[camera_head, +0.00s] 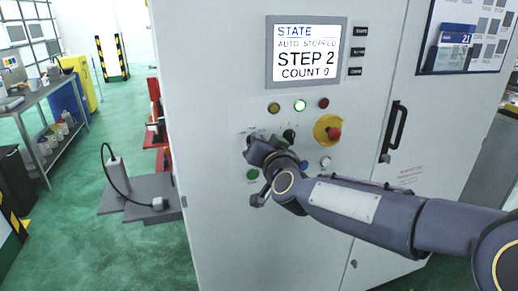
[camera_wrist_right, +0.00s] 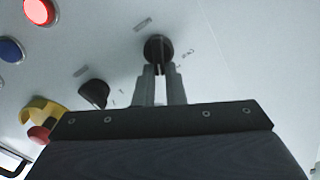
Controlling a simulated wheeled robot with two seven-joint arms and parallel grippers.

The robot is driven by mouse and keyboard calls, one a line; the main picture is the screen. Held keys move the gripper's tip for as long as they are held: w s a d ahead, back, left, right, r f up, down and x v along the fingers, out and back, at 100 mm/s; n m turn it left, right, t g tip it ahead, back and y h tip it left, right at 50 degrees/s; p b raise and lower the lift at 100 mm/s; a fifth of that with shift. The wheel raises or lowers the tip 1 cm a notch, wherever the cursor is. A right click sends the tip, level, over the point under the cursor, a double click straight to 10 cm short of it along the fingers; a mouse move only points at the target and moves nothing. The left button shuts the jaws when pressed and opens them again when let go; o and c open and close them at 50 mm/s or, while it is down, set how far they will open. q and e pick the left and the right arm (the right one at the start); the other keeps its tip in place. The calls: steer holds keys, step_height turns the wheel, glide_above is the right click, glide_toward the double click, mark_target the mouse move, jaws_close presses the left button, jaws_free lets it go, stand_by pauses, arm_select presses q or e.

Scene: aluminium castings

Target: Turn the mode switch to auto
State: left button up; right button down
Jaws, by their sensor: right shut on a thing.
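My right gripper (camera_head: 254,143) is at the control panel, and in the wrist view its two fingers (camera_wrist_right: 159,78) are shut on a black rotary knob (camera_wrist_right: 158,46), taken to be the mode switch. The gripper mostly hides this knob in the head view. A second black knob (camera_head: 289,134) sits just right of it and also shows in the wrist view (camera_wrist_right: 95,93). The display (camera_head: 306,52) reads "STATE, AUTO STOPPED, STEP 2, COUNT 0". The labels around the gripped knob are too small to read. My left gripper is not in view.
A red emergency stop on a yellow base (camera_head: 322,128) is right of the knobs. Three lamps (camera_head: 300,105) sit above them, the middle one lit green. A green button (camera_head: 253,174) and a blue button (camera_wrist_right: 10,49) are below. A black door handle (camera_head: 396,126) is further right.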

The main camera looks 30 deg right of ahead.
steer(key=shift+d+f+m+b, duration=0.1)
steer(key=shift+m+b, duration=0.35)
steer(key=shift+m, duration=0.35)
steer(key=shift+d+f+m+b, duration=0.1)
steer(key=shift+m+b, duration=0.35)
steer(key=shift+m, duration=0.35)
steer(key=c, duration=1.5)
jaws_free()
steer(key=shift+s, duration=0.1)
steer(key=v, duration=0.7)
steer(key=shift+s, duration=0.35)
steer(key=shift+a, duration=0.1)
